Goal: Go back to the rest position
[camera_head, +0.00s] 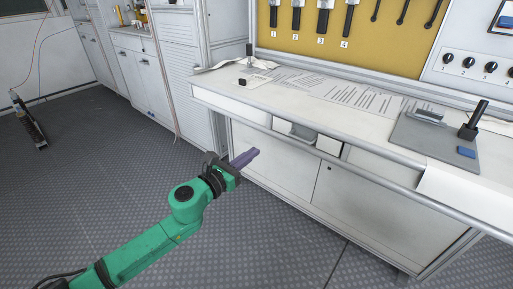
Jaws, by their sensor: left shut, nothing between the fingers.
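My left gripper (245,158) is at the end of my green arm, which comes in from the lower left. It is shut, with nothing between its purple-grey fingers. It is in front of the white workbench (345,128), below the top's front edge and before the white cabinet doors. My right gripper is not in view.
The bench top holds rows of thin strips (365,99), a small black block (243,82), a grey plate (437,140) with a blue piece (466,152) and a black stand (473,122). Tools hang on the yellow board (385,45). The dark floor (85,200) at left is mostly clear.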

